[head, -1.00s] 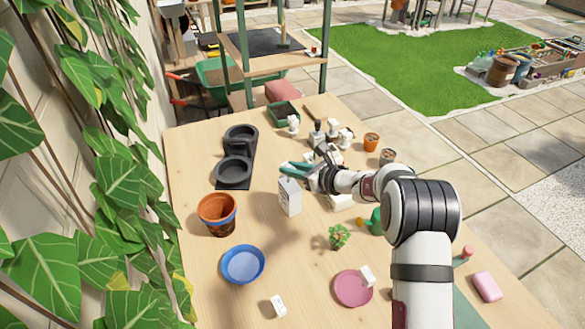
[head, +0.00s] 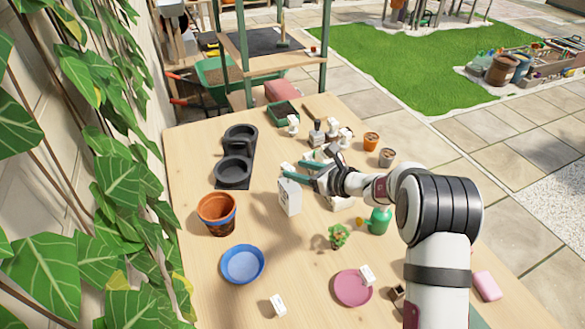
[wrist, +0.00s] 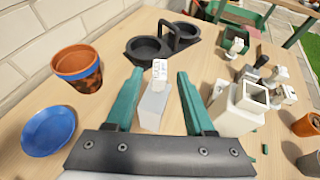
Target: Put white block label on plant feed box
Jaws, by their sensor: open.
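The plant feed box (head: 289,199) is a pale upright carton on the table, left of my gripper (head: 290,170) in the head view. In the wrist view the box (wrist: 153,108) stands ahead of my gripper (wrist: 159,74). A small white block label (wrist: 159,73) with dark print appears upright on the box's top, between the open teal fingers. Clear gaps show on both sides of it. In the head view I cannot make this block out clearly. Another white block (head: 278,306) lies at the front, and one (head: 367,275) is on the pink saucer (head: 350,291).
A terracotta pot (head: 217,214) and blue bowl (head: 242,264) stand left of the box. A black double holder (head: 234,171) is behind them. White containers crowd the right in the wrist view. A small plant (head: 338,236) and green watering can (head: 379,220) are near my arm.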

